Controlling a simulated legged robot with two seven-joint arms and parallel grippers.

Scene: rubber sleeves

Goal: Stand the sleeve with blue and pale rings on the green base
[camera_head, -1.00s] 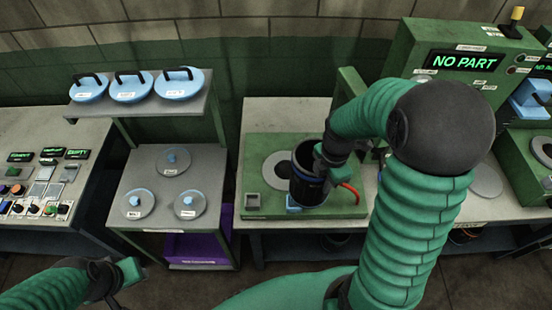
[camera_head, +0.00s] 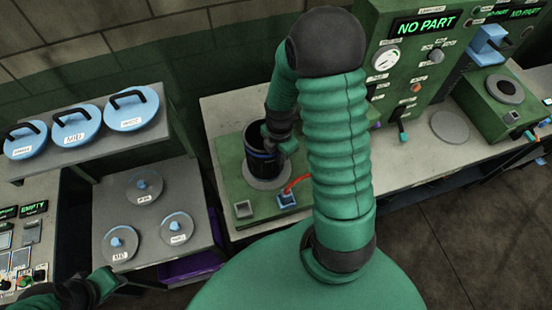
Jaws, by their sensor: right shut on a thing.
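The dark sleeve (camera_head: 257,162) with a blue and a pale ring is upright at the round grey plate (camera_head: 268,183) of the green base (camera_head: 232,189). I cannot tell whether its bottom touches the plate. My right gripper (camera_head: 271,146) is shut on the sleeve's right side near the top; its fingers are partly hidden. My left gripper (camera_head: 112,281) is at the lower left, away from the sleeve, and its jaw opening is unclear.
A blue block (camera_head: 287,200) with a red lever sits at the base's front edge. A grey shelf (camera_head: 165,152) with blue-handled lids stands left. A green panel (camera_head: 415,75) reading NO PART stands right. The bench (camera_head: 385,165) has clear room before the panel.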

